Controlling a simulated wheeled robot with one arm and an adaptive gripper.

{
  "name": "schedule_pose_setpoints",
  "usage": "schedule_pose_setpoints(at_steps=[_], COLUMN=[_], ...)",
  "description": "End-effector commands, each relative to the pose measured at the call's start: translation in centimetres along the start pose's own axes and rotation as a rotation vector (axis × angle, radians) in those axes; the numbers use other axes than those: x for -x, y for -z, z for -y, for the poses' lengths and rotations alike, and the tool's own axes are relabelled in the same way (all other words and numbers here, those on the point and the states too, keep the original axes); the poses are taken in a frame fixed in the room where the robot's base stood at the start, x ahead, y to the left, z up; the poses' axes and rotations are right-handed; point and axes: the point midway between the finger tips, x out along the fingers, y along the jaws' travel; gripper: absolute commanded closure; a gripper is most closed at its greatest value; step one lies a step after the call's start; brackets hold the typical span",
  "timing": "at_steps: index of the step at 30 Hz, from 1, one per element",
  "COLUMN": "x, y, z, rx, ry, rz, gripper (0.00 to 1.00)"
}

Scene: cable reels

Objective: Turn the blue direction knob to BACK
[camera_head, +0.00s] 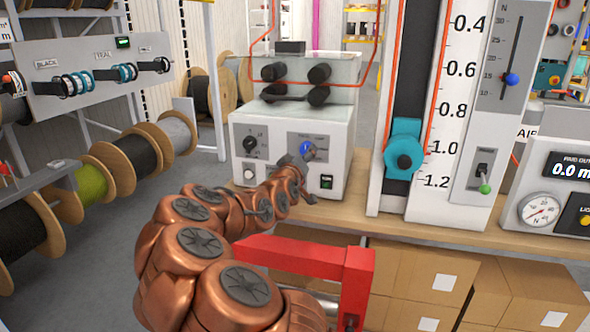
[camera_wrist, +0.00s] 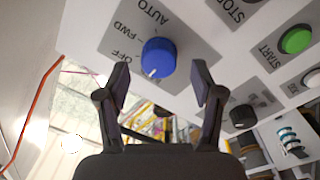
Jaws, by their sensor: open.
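The blue direction knob (camera_head: 307,149) is on the front of the white control box (camera_head: 320,128) in the head view. In the wrist view the blue knob (camera_wrist: 160,55) is close, on a grey plate with OFF, FWD and AUTO legible in rotated lettering. Its white mark is at the knob's lower edge in that view. I cannot read a BACK label. My gripper (camera_wrist: 161,77) is open, with one finger on each side of the knob in the picture and a gap on both sides. It holds nothing. In the head view my arm partly covers the box's front.
A green START button (camera_wrist: 296,40) shows in the wrist view. The measuring column (camera_head: 455,150) stands right of the box. Cable reels (camera_head: 133,160) stand left.

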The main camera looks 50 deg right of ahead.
Motion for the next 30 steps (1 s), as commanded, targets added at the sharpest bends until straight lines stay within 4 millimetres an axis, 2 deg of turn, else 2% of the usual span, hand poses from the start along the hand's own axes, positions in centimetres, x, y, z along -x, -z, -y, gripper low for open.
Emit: schedule_pose_setpoints(at_steps=[21, 30], x=[7.3, 9.3], y=[0.0, -0.1], z=[0.0, -0.1], rx=[0.002, 0.003], ry=[0.001, 0.0], rz=[-0.001, 0.001], gripper=[0.33, 0.33])
